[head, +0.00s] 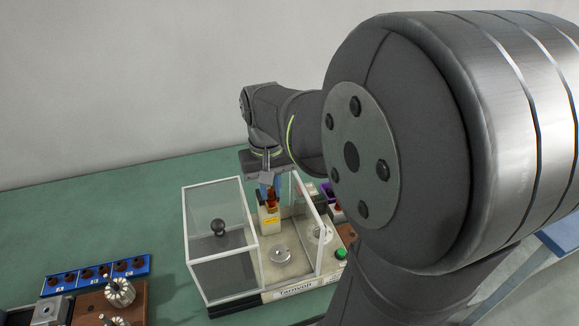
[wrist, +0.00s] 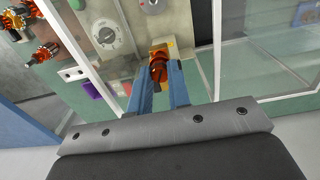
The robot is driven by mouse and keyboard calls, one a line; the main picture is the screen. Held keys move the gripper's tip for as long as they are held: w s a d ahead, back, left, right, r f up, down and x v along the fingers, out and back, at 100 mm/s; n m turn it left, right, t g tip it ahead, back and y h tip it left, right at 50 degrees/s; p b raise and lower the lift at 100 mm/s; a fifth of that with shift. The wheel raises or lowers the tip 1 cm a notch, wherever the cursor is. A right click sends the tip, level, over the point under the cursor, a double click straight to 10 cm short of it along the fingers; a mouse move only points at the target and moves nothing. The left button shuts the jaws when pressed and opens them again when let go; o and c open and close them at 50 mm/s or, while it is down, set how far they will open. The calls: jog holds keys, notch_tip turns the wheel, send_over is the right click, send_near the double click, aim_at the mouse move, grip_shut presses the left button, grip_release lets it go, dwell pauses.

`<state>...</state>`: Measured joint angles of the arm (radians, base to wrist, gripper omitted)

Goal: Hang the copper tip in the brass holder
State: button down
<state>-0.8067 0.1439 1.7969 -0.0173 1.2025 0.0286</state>
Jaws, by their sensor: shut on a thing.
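My gripper (wrist: 160,88) has two blue fingers shut on a copper-coloured piece (wrist: 158,70). The frames are too small to tell whether this piece is the copper tip. I cannot make out a brass holder for certain.
A blue rack (head: 95,275) and wooden block (head: 112,305) with wound parts stand at lower left. Copper-wound parts (wrist: 42,52) show in the wrist view. Green table is free at back left.

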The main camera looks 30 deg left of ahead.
jog(key=shift+f, duration=0.7)
dwell(0.3)
jog(key=c, duration=1.3)
grip_release()
jog(key=shift+r, duration=2.25)
notch_tip(320, 180, up, 17)
jog(key=shift+s+a+r, duration=0.1)
jog(key=shift+r, duration=0.1)
